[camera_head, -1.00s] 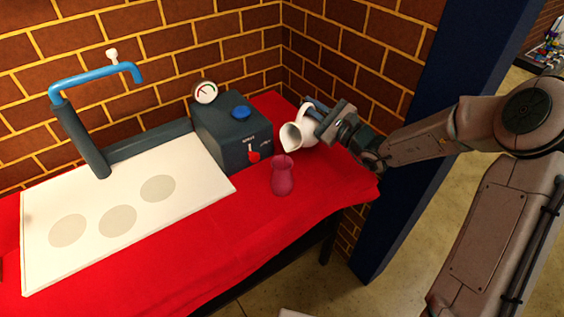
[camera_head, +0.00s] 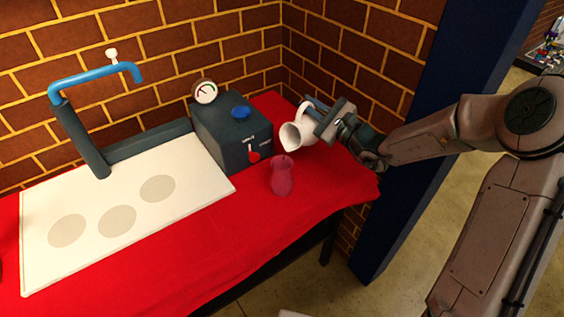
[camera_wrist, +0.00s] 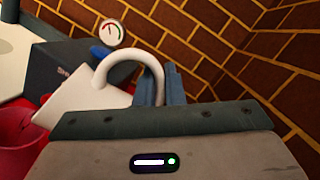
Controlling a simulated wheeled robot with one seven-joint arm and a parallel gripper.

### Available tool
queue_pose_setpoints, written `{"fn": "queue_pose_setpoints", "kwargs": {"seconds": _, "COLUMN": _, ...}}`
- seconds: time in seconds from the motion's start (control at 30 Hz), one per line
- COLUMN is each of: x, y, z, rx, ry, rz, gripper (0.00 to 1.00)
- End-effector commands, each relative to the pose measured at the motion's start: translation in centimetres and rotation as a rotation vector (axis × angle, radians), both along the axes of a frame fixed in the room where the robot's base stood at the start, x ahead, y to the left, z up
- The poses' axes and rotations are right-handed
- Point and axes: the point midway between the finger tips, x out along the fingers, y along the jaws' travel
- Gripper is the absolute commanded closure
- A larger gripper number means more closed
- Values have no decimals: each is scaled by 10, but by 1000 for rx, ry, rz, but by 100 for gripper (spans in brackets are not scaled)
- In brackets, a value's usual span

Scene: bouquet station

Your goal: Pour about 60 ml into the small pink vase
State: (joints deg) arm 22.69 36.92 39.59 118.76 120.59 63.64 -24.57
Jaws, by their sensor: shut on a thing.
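A small pink vase (camera_head: 282,178) stands upright on the red cloth. A white jug (camera_head: 297,134) is tilted to the left above and slightly right of the vase, its mouth facing the vase. A thin dark line shows between the jug's lip and the vase's mouth. My gripper (camera_head: 318,112) is shut on the jug's handle. In the wrist view, the jug's body (camera_wrist: 82,98) and curved handle show in front of the fingers (camera_wrist: 160,88), and part of the vase (camera_wrist: 18,128) shows at the left edge. The level inside the vase cannot be made out.
A dark grey box (camera_head: 230,135) with a blue knob, red lever and round gauge (camera_head: 205,92) stands left of the jug. A white board (camera_head: 90,240) with grey circles and a blue-topped tap (camera_head: 95,80) are farther left. Brick walls close the back.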

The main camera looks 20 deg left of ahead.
Motion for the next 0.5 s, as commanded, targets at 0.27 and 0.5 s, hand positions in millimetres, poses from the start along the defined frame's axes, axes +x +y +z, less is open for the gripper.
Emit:
{"fn": "queue_pose_setpoints", "kwargs": {"seconds": 0.27, "x": -2, "y": 1, "z": 2, "rx": -6, "ry": -16, "rz": 0, "gripper": 100}}
{"fn": "queue_pose_setpoints", "kwargs": {"seconds": 0.5, "x": -4, "y": 2, "z": 3, "rx": -12, "ry": -29, "rz": 1, "gripper": 100}}
